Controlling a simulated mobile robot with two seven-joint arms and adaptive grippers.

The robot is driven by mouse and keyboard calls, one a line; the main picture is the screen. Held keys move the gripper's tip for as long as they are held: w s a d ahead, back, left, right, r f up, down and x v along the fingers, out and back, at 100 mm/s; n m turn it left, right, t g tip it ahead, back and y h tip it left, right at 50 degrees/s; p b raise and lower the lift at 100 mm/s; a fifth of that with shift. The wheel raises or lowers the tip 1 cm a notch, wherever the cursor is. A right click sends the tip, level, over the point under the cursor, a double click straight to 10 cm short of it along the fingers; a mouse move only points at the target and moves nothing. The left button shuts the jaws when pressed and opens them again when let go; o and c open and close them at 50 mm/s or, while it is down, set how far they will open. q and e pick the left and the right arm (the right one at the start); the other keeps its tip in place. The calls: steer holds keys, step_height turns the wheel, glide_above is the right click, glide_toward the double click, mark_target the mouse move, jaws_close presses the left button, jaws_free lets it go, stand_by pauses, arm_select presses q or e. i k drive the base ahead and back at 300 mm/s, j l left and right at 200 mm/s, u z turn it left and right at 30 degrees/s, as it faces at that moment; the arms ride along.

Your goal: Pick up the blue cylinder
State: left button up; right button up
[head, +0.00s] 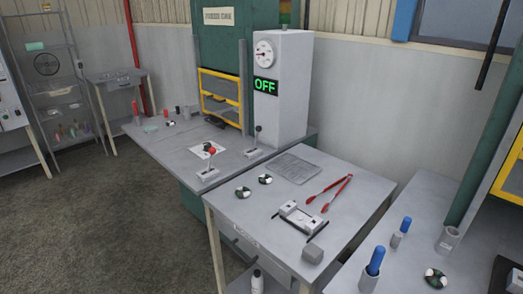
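Two blue cylinders show in the head view, both on the grey table at the lower right. The nearer blue cylinder (376,260) stands upright with its lower part inside a grey cylindrical holder (368,282). The farther, smaller-looking blue cylinder (405,225) sits upright on a grey base piece (396,240). Their lower ends are hidden. Neither of my grippers is in view, so nothing shows of what they hold.
A grey table (245,222) in the middle bears red-handled tongs (331,191), a grey fixture (301,215) and checkered discs (265,179). Another checkered disc (435,278) lies near the cylinders. A green post (487,150) and an empty-looking grey tube (449,239) stand at right. Open floor (110,225) is at left.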

mark_target(406, 222)
steer(key=l+z, duration=0.15)
steer(key=z, duration=1)
